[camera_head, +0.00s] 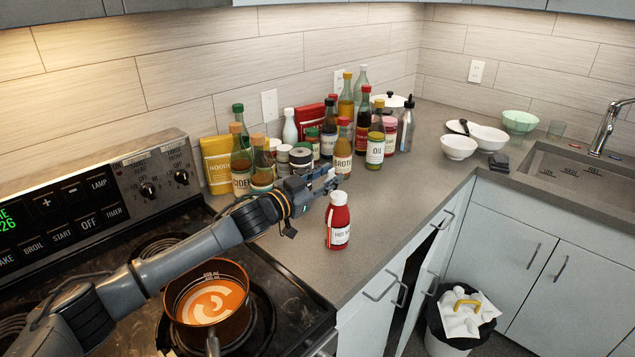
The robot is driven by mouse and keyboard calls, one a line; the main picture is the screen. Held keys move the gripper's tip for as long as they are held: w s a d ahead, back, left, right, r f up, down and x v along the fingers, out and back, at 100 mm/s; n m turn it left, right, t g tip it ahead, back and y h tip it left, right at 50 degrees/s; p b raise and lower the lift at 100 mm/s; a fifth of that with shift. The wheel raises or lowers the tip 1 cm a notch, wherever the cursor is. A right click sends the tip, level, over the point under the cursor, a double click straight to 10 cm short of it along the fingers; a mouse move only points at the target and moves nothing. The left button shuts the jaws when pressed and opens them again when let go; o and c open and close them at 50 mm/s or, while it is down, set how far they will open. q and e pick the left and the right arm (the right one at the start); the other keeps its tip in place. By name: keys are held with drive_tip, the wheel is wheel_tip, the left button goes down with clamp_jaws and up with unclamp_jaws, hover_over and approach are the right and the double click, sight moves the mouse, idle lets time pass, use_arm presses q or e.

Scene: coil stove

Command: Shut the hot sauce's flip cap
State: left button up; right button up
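The hot sauce (339,228) is a red bottle with a pale label, standing upright on the grey counter near its front edge, right of the stove. Its top (338,198) shows at the bottle's neck, but the lid is too small to tell whether it is open or shut. My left arm reaches in from the lower left over the stove. My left gripper (325,181) is just above and slightly left of the bottle's top, and appears apart from it. Its fingers are too small to tell their opening. My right gripper is out of view.
Several bottles and jars, including an oil bottle (375,150), crowd the counter behind. A pan of orange soup (211,303) sits on the stove under my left arm. Bowls (459,147) and a sink are at the right. Counter right of the hot sauce is clear.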

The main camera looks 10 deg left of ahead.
use_arm(q)
drive_tip(key=v, duration=1.1)
drive_tip(key=shift+s+a, duration=0.25)
drive_tip(key=shift+s, duration=0.05)
